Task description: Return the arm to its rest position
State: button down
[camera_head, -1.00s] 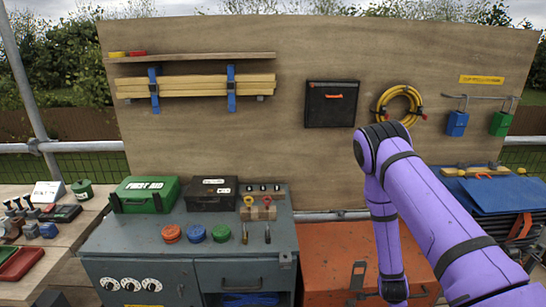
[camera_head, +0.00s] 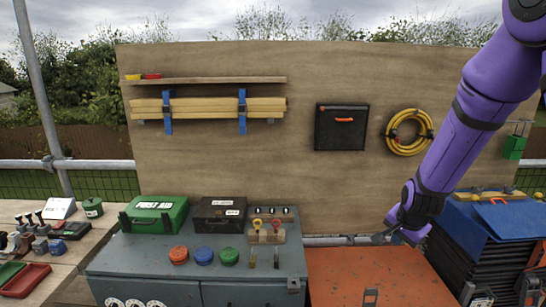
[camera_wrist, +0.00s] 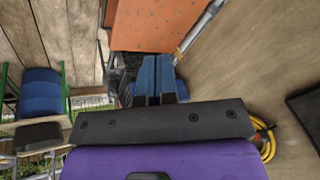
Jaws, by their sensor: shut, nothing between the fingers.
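My purple arm comes in from the upper right of the head view and slopes down to the left. My gripper (camera_head: 384,238) is at its low end, small and dark, in front of the plywood board and above the back edge of the orange surface (camera_head: 375,272). In the wrist view the gripper (camera_wrist: 157,78) shows two narrow fingers side by side beyond the dark palm bar. They are shut with nothing held between them. The orange surface also shows at the top of the wrist view (camera_wrist: 155,25).
A grey cabinet (camera_head: 200,262) stands left, carrying a green first-aid box (camera_head: 155,215), a dark case (camera_head: 219,214) and coloured discs. The plywood board (camera_head: 260,130) holds a black pouch (camera_head: 341,127) and yellow hose (camera_head: 390,130). A blue-topped stack (camera_head: 500,228) stands right, near my arm.

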jog(key=s+a+r+n+y, duration=0.1)
jog(key=s+r+n, duration=0.2)
jog(key=s+r, duration=0.35)
jog(key=s+a+r+n, duration=0.2)
jog(key=s+r, duration=0.2)
jog(key=r, duration=0.6)
jog(key=s+r+n, duration=0.3)
jog(key=s+r, duration=0.1)
jog(key=s, duration=0.5)
jog(key=s+r+n, duration=0.3)
jog(key=s+r, duration=0.2)
jog(key=s, duration=0.4)
jog(key=shift+s+a+t, duration=0.15)
jog(key=shift+s+t, duration=0.15)
